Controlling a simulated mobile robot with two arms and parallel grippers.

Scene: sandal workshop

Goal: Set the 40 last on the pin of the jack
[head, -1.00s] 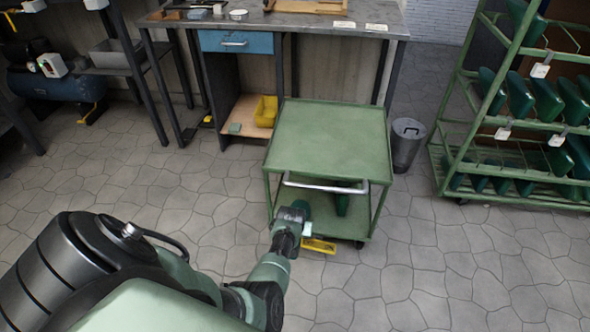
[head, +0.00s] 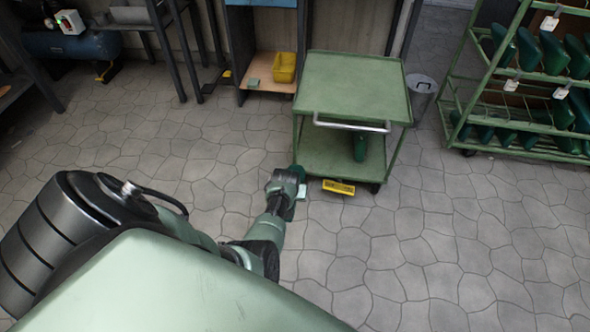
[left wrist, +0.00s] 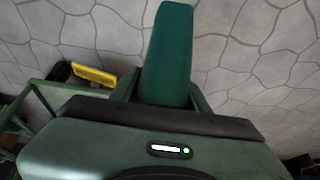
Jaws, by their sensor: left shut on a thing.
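My left gripper (head: 292,182) is shut on a green last (left wrist: 166,50), which sticks out from between the fingers in the left wrist view. In the head view only a small dark green part of this last (head: 298,171) shows beyond the gripper, in front of the trolley's left front corner. No size mark can be read on it. Another green last (head: 359,147) is on the lower shelf of the green trolley (head: 352,85). I cannot make out a jack or its pin in these frames. My right gripper is not in view.
The trolley's top is bare, and a yellow plate (head: 338,187) shows low at its front. A green rack (head: 470,92) with several lasts and white tags stands at the right. A grey bin (head: 421,97) and a yellow box (head: 285,67) are behind. The paved floor at right front is clear.

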